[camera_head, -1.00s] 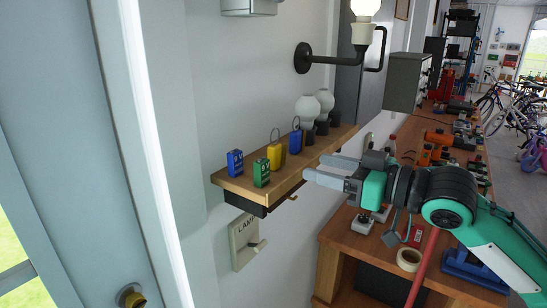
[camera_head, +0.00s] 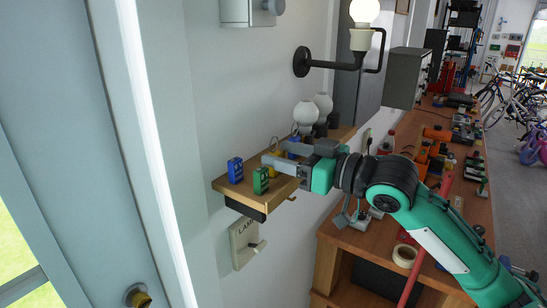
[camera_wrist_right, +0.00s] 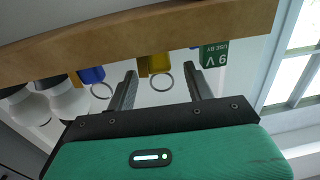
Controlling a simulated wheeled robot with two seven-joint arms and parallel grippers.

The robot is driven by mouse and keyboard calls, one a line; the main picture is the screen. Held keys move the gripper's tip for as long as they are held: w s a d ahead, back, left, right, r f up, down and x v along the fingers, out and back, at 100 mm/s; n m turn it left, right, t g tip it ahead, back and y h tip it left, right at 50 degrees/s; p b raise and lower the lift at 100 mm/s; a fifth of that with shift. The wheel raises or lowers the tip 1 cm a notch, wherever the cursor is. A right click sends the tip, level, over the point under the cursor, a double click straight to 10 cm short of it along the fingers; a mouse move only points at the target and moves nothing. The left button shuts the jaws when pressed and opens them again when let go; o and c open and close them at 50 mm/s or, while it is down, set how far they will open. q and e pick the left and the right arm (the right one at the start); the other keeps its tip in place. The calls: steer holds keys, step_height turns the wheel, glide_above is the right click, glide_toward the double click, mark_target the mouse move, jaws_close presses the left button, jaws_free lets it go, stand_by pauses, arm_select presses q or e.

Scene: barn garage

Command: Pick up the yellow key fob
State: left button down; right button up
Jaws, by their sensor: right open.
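The yellow key fob (camera_wrist_right: 154,65) with its metal ring shows in the right wrist view, in the space between my two fingertips. In the head view the yellow key fob (camera_head: 274,170) is mostly hidden behind my fingers. My right gripper (camera_head: 275,152) is open at the wall shelf (camera_head: 225,186), its fingers reaching over the shelf top. It also shows in the wrist view (camera_wrist_right: 161,76), with no visible contact on the fob. My left gripper is not in view.
A blue block (camera_head: 235,170) and a green block (camera_head: 261,180) stand at the shelf's near end. A blue fob (camera_head: 293,146) stands just beyond the gripper. White round bulbs (camera_head: 306,114) stand farther back. A workbench with tools (camera_head: 377,238) lies right of the shelf.

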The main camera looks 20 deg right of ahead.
mark_target(274, 152)
steer(key=shift+w+a+r+p, duration=0.1)
steer(key=shift+w+a+p, duration=0.2)
steer(key=shift+w+p, duration=0.15)
steer(key=p+x, duration=0.2)
steer(key=x, duration=0.2)
steer(key=shift+s+p, duration=0.1)
steer(key=shift+p, duration=0.2)
steer(key=shift+a+f, duration=0.15)
steer(key=shift+f, duration=0.1)
steer(key=shift+c, duration=0.2)
steer(key=c, duration=1)
